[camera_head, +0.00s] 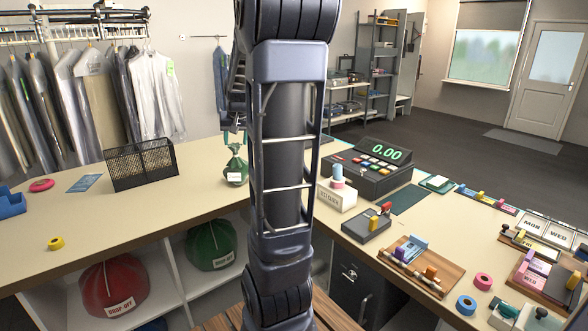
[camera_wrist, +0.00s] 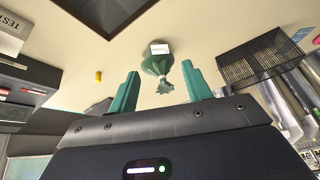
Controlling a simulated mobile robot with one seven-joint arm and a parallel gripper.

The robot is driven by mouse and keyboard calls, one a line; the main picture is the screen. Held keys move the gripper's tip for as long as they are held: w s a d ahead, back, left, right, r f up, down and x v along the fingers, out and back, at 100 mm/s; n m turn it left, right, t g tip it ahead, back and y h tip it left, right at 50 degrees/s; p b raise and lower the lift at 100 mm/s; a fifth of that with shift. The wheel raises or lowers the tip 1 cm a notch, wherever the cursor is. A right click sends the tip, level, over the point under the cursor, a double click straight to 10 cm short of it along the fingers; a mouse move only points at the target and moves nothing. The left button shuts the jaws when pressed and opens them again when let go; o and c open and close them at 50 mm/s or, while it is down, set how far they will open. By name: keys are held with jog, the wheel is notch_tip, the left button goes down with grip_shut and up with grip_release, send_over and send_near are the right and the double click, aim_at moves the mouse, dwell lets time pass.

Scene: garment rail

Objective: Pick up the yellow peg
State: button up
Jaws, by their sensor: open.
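A small yellow peg (camera_wrist: 98,76) lies on the counter in the wrist view, left of the green tied bag and outside the space between my fingers. I cannot make it out in the head view, where my arm covers that part of the counter. My gripper (camera_wrist: 160,80) is open and empty, its two green fingers apart. In the head view my gripper (camera_head: 234,136) hangs above the green bag, partly hidden by my arm. Another upright yellow piece (camera_head: 374,222) stands on a grey block right of my arm; I cannot tell whether it is a peg.
The green bag (camera_head: 235,168) stands on the counter (camera_head: 110,217), with a black mesh basket (camera_head: 141,164) to its left. A cash register (camera_head: 368,168) and white box (camera_head: 337,197) stand to the right. The right counter is crowded with small items. Garments hang behind.

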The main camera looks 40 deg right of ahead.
jog(key=w+d+f+m, duration=0.1)
jog(key=w+d+f, duration=0.15)
jog(key=d, duration=0.25)
jog(key=w+d+f+m+h, duration=0.1)
jog(key=w+d+f, duration=0.1)
jog(key=w+d, duration=0.3)
jog(key=w+d+f+m, duration=0.1)
jog(key=w+d+f, duration=0.15)
jog(key=d, duration=0.35)
jog(key=shift+w+d+f+m+g+h, duration=0.25)
jog(key=shift+w+d+f, duration=0.6)
jog(key=shift+d+f, duration=2.25)
jog(key=shift+w+d+f+m+g+h, duration=0.1)
jog(key=shift+w+d+f+m+h, duration=0.6)
jog(key=shift+d+f, duration=2.4)
jog(key=shift+w+d+f+n+g+h, duration=0.2)
jog(key=shift+w+d+f, duration=1.35)
jog(key=shift+d, duration=2.65)
jog(key=shift+s+f+x, duration=0.1)
jog(key=shift+s+x, duration=0.1)
jog(key=shift+x, duration=0.7)
jog(key=shift+s+f+x, duration=0.1)
jog(key=shift+s+x, duration=0.15)
jog(key=shift+x, duration=0.65)
jog(key=shift+s+x, duration=0.2)
jog(key=shift+x, duration=0.75)
jog(key=c, duration=1.1)
jog(key=shift+o, duration=0.2)
jog(key=shift+d+r, duration=0.1)
jog(key=shift+r, duration=0.05)
